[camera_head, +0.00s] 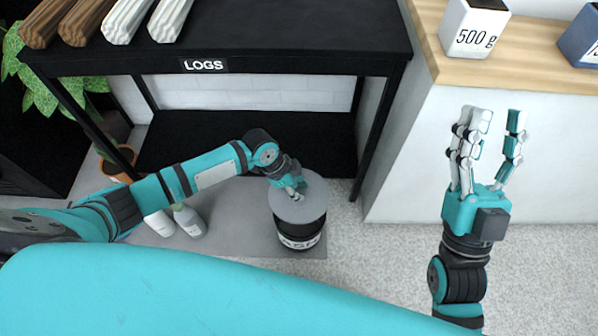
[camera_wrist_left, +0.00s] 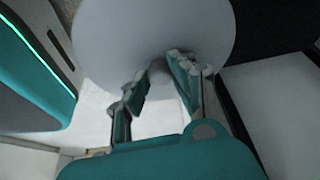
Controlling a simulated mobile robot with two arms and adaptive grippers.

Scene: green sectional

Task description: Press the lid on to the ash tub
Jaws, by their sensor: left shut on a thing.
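The ash tub (camera_head: 300,240) is a dark round tub with a white "ASH" label, standing on a grey mat on the floor. The round grey lid (camera_head: 312,212) lies over its top; whether it is fully seated I cannot tell. My left gripper (camera_head: 296,194) reaches down to the lid's middle and is shut on its knob, which the fingers mostly hide. In the left wrist view the lid (camera_wrist_left: 120,35) fills the top middle, with the left gripper's fingers (camera_wrist_left: 160,75) around the knob. My right gripper (camera_head: 490,130) is raised at the right, fingers spread and empty.
A black table (camera_head: 280,45) labelled "LOGS" carries logs (camera_head: 125,20) behind the tub. Two bottles (camera_head: 188,219) stand on the grey mat (camera_head: 235,225) left of the tub. A wood-topped white counter (camera_head: 440,60) holds a "500 g" block (camera_head: 474,28). Speckled floor right of the tub is clear.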

